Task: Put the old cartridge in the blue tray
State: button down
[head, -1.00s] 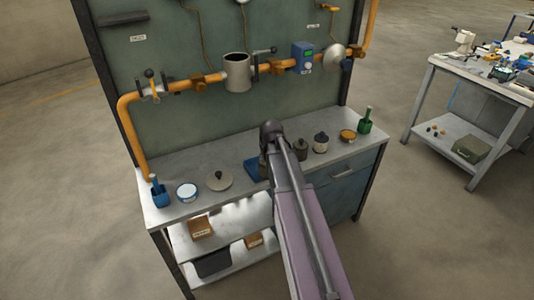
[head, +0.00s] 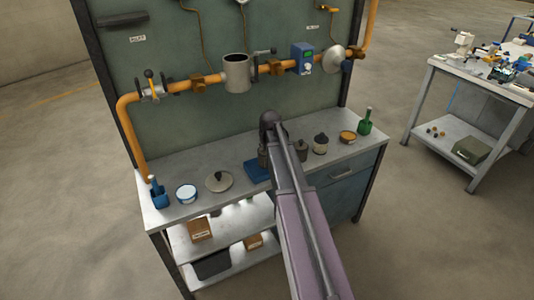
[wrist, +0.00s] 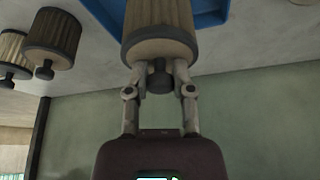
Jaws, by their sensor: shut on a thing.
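My gripper (wrist: 160,82) is shut on the dark end knob of a pleated, tan-brown cartridge (wrist: 158,35). The wrist view shows the bench upside down, and the cartridge's far end runs out of the picture. The blue tray (wrist: 207,10) lies behind the cartridge there. In the head view the blue tray (head: 255,173) sits mid-bench, partly hidden by my arm. A small brownish part of the cartridge (head: 262,157) shows beside my arm, over the tray. I cannot tell whether it touches the tray floor. The gripper's fingers are hidden in the head view.
Two other knobbed cartridges (wrist: 55,32) (head: 320,144) stand right of the tray in the head view. A round lid (head: 219,182), a white tub (head: 186,193) and a blue holder (head: 159,194) stand left. An orange pipe with a grey housing (head: 236,73) crosses above the bench.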

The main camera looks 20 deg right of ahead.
jog(key=shift+w+d+f, duration=0.2)
jog(key=shift+w+f, duration=0.1)
jog(key=shift+w, duration=0.05)
jog(key=shift+f+b, duration=1.55)
jog(key=shift+b, duration=0.25)
jog(key=shift+f, duration=0.1)
jog(key=shift+c, duration=2.4)
grip_release()
jog(key=p+v, duration=1.1)
jog(key=v, duration=0.1)
jog(key=shift+s+a, duration=0.15)
